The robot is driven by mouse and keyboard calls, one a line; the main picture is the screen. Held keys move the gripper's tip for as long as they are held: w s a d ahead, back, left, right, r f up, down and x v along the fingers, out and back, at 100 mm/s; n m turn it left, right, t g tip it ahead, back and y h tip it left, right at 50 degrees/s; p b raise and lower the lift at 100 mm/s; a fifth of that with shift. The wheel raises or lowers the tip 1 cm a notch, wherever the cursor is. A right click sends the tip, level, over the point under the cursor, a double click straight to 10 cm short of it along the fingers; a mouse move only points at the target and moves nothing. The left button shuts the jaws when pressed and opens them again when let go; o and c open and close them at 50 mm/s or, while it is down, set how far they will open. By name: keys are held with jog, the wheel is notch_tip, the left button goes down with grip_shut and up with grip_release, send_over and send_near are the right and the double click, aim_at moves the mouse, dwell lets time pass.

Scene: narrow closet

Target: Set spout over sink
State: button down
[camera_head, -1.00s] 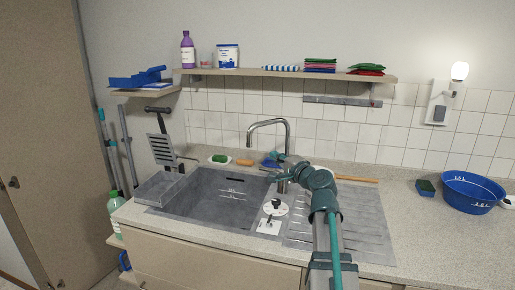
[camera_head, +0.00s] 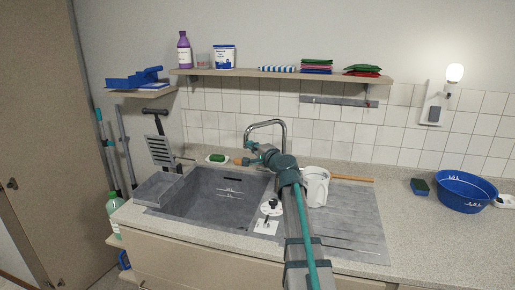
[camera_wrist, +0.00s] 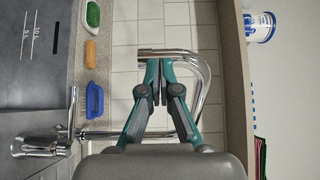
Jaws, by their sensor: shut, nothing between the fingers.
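The chrome spout (camera_head: 266,123) arches up behind the right end of the grey sink basin (camera_head: 205,203), its outlet end to the left. It also shows sideways in the wrist view (camera_wrist: 207,85), where its column runs down to the tap body (camera_wrist: 42,146). My gripper (camera_head: 250,153) is in front of the spout in the head view. In the wrist view my gripper (camera_wrist: 158,68) is shut and empty, its tips appearing inside the arch close to the outlet leg. Whether they touch the spout I cannot tell. My fingers hide part of the column.
A white jug (camera_head: 316,188) stands on the drainboard just right of my arm. A blue brush (camera_wrist: 94,104), an orange sponge (camera_wrist: 90,53) and a green sponge (camera_wrist: 93,14) lie behind the sink. A shelf (camera_head: 285,73) runs above. A blue bowl (camera_head: 466,193) sits at right.

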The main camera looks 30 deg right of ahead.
jog(key=shift+w, duration=0.3)
jog(key=w+b, duration=0.1)
jog(key=w, duration=0.1)
jog(key=w+a+b, duration=0.1)
jog(key=w, duration=0.2)
jog(key=shift+w+a, duration=0.1)
jog(key=shift+w, duration=0.1)
jog(key=shift+r, duration=0.1)
jog(key=shift+s, duration=0.1)
